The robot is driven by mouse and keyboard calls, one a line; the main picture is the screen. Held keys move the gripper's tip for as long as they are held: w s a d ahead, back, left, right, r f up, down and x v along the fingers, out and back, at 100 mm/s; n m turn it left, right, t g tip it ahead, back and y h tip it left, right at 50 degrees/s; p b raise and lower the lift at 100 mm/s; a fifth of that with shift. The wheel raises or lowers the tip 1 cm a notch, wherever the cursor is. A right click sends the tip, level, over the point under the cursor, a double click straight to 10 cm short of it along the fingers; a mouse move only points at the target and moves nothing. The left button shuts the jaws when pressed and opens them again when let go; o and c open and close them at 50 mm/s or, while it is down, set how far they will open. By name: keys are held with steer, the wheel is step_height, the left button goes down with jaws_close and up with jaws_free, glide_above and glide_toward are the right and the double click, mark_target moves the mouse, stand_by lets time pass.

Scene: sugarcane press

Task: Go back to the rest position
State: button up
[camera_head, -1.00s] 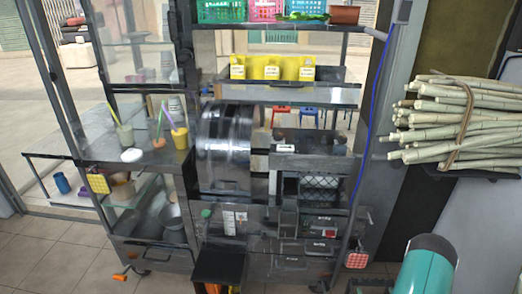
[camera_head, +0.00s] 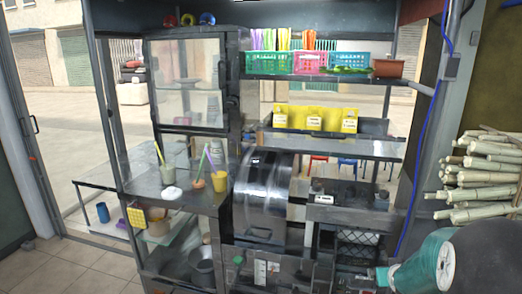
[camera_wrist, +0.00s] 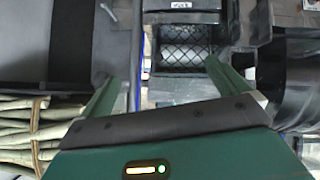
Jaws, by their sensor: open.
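My gripper (camera_wrist: 158,85) shows in the wrist view with its two green fingers spread wide apart and nothing between them. Beyond the fingers is the dark front of the press with a mesh-fronted bay (camera_wrist: 180,52). In the head view, part of my teal and dark arm shows at the lower right, and the gripper's fingers cannot be made out there. The sugarcane press (camera_head: 262,195) with its shiny metal drum stands in the middle of the stall. A bundle of sugarcane (camera_head: 485,175) lies on a support at the right, and it also shows at the lower left of the wrist view (camera_wrist: 25,128).
A side counter (camera_head: 145,188) holds cups with straws. A blue cable (camera_head: 418,170) runs down the right post. Tiled floor (camera_head: 75,265) is clear at the lower left.

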steer(key=s+a+r+g+y, duration=0.1)
steer(key=s+a+r, duration=0.4)
steer(key=a+r, duration=0.25)
steer(key=s+a+r+g+y, duration=0.1)
steer(key=s+a+r, duration=0.45)
steer(key=a, duration=0.25)
steer(key=s+a+r+g+y, duration=0.1)
steer(key=s+a, duration=0.4)
steer(key=s, duration=0.2)
steer(key=s+a+r+n+y, duration=0.1)
steer(key=s+a+r, duration=0.1)
steer(key=s+a, duration=0.4)
steer(key=shift+s+r+n+g, duration=0.3)
steer(key=shift+s+g, duration=0.1)
steer(key=shift+s, duration=0.75)
